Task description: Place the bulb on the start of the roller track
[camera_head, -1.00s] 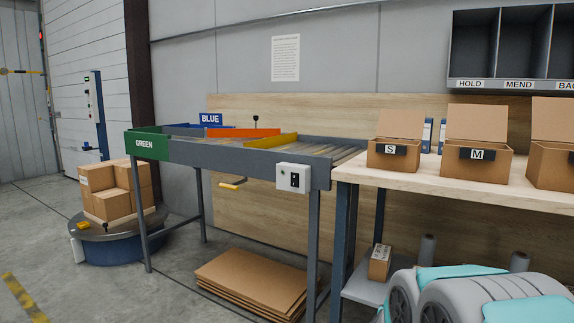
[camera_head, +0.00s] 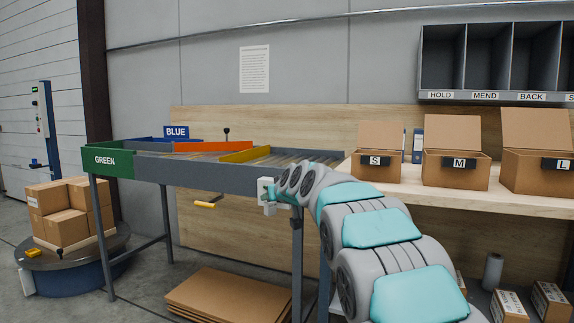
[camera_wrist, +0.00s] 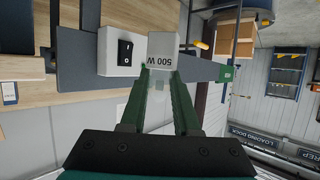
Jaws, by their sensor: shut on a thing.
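In the head view my gripper (camera_head: 268,198) is in front of the track's side rail, near the right end. The white shapes there overlap, so I cannot tell the bulb from the switch box. The roller track (camera_head: 200,172) has a grey side rail and runs from the bench to a green end at left. My arm hides part of its right end.
A white switch box (camera_wrist: 122,50) is beside the bulb in the wrist view. Yellow (camera_head: 245,155) and orange (camera_head: 200,147) dividers stand on the track. The packing bench (camera_head: 500,197) holds open cartons. A round turntable (camera_head: 75,270) carries boxes at left. Flat cardboard (camera_head: 220,293) lies below the track.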

